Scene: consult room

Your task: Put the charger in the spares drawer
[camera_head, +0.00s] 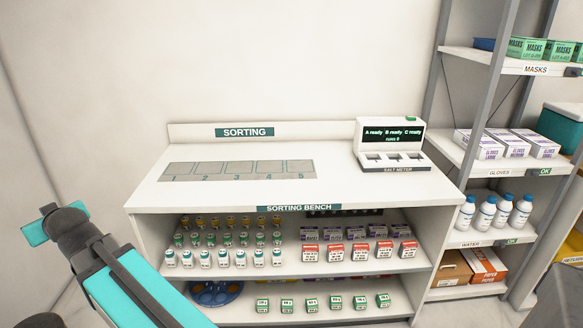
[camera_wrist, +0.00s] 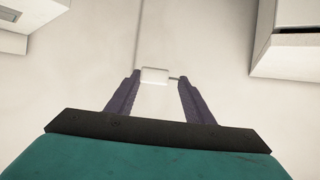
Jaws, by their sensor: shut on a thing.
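My gripper (camera_wrist: 155,82) shows in the wrist view with two dark purple fingers. It is shut on a small white block (camera_wrist: 155,76) at the fingertips, which looks like the charger. A short dark bit shows at the block's right side. In the head view my arm reaches up at the lower left, to the left of the sorting bench; the fingers and the charger cannot be made out there. No spares drawer can be made out in either view.
The sorting bench (camera_head: 350,190) has a numbered grey mat (camera_head: 240,170), a meter (camera_head: 391,146) and shelves of small bottles and boxes. A rack (camera_head: 470,155) with masks, gloves and water stands at the right. In the wrist view, pale box-like edges (camera_wrist: 295,55) show at the upper right.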

